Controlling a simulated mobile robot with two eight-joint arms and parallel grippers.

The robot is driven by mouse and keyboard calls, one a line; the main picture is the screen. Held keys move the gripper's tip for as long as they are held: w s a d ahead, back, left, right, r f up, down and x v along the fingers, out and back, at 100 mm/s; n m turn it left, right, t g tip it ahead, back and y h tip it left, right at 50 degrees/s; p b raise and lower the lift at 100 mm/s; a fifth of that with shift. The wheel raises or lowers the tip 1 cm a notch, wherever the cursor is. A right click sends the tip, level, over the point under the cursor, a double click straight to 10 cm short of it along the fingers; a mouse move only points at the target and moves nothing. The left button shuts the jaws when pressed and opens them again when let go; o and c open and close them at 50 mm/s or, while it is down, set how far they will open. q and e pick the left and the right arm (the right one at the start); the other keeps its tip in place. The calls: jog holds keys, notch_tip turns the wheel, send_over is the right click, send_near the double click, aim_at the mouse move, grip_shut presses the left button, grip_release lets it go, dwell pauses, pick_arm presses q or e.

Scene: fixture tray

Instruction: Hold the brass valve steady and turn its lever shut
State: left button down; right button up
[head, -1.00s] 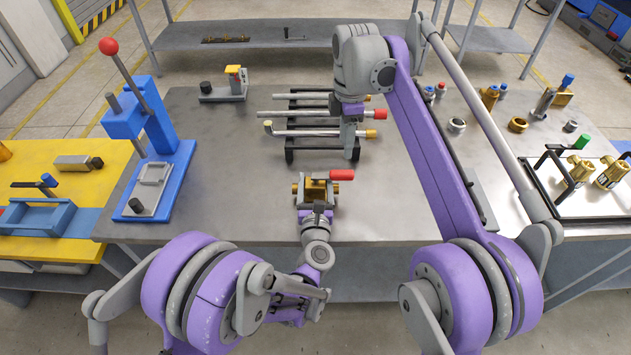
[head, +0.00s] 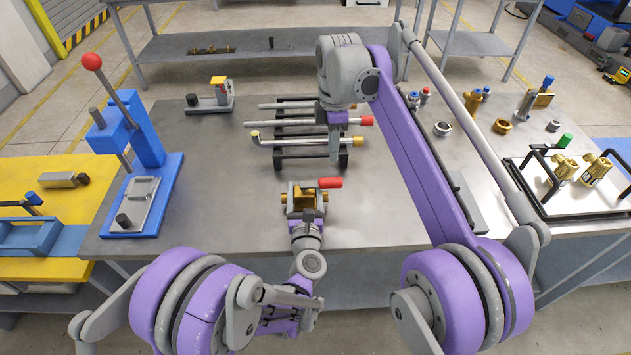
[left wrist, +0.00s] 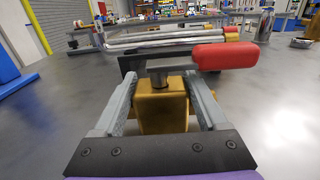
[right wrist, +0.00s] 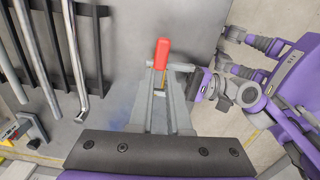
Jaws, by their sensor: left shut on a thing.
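The brass valve (head: 293,202) is near the front middle of the table, with its red lever (head: 330,183) pointing right. My left gripper (head: 305,215) is shut on the valve. In the left wrist view the brass body (left wrist: 163,108) sits between both fingers, and the red lever (left wrist: 223,57) sticks out to the right above them. My right gripper (head: 334,140) hangs in front of the pipe rack, behind the valve and apart from it. In the right wrist view its fingers (right wrist: 164,85) stand a narrow gap apart, with the red lever (right wrist: 162,52) beyond the tips.
A rack of pipes (head: 283,142) stands just behind the valve. A blue lever press (head: 140,185) stands on the left. A tray with brass fittings (head: 598,203) is on the right, with loose rings and fittings behind it. The table between press and valve is clear.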

aim_at(322, 185)
jog(key=shift+m, duration=0.7)
grip_shut()
jog(key=m+t, duration=0.1)
jog(key=m, duration=0.4)
jog(key=w+m+t, duration=0.1)
jog(key=m, duration=0.5)
jog(key=w+m+t, duration=0.1)
jog(key=m, duration=0.5)
jog(key=shift+w+f+t, duration=0.1)
jog(key=shift+w+t, duration=0.15)
jog(key=shift+t, duration=0.05)
jog(key=shift+f, duration=0.1)
notch_tip(322, 185, down, 9)
jog(key=shift+s, duration=0.35)
